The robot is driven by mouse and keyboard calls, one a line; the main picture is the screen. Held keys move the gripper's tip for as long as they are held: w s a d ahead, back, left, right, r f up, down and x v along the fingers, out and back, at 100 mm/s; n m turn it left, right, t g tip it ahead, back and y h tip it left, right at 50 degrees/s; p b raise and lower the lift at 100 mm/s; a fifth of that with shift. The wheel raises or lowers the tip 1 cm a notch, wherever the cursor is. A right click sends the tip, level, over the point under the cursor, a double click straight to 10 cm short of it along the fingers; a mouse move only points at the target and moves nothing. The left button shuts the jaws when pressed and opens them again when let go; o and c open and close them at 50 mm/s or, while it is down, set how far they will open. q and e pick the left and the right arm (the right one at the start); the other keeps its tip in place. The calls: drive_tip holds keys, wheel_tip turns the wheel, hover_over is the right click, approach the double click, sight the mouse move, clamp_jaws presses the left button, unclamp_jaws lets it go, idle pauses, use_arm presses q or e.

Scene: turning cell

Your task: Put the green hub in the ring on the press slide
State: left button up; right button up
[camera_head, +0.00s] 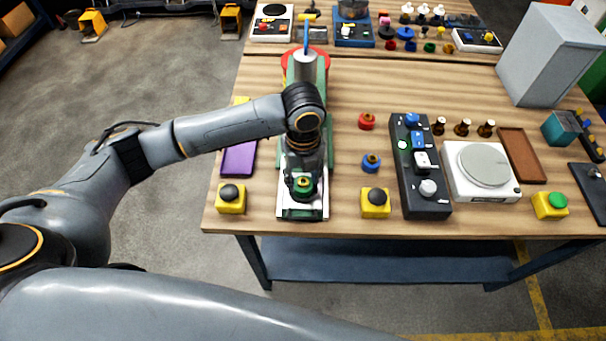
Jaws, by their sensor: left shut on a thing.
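My left gripper (303,178) points down over the front end of the press slide (290,211) and is shut on the green hub (305,188). The hub shows low between the fingers, close above or at the slide; I cannot tell whether it touches. The ring on the slide is not clearly visible, being behind the gripper and hub. The green press (322,75) with its grey ram and red base stands behind, partly covered by my arm. My right gripper is not in view.
A red hub (367,121) and a blue hub (371,163) stand right of the slide. Yellow button boxes (231,200) (376,204) flank its front end. A purple tray (239,160) lies left. A dark control box (424,190) and white scale (481,170) stand right.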

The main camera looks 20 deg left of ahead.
sight(303, 181)
use_arm(q)
drive_tip(key=o, duration=1.4)
drive_tip(key=shift+f, duration=0.15)
wheel_tip(303, 181, up, 12)
drive_tip(key=b, duration=0.2)
drive_tip(key=shift+r, duration=0.2)
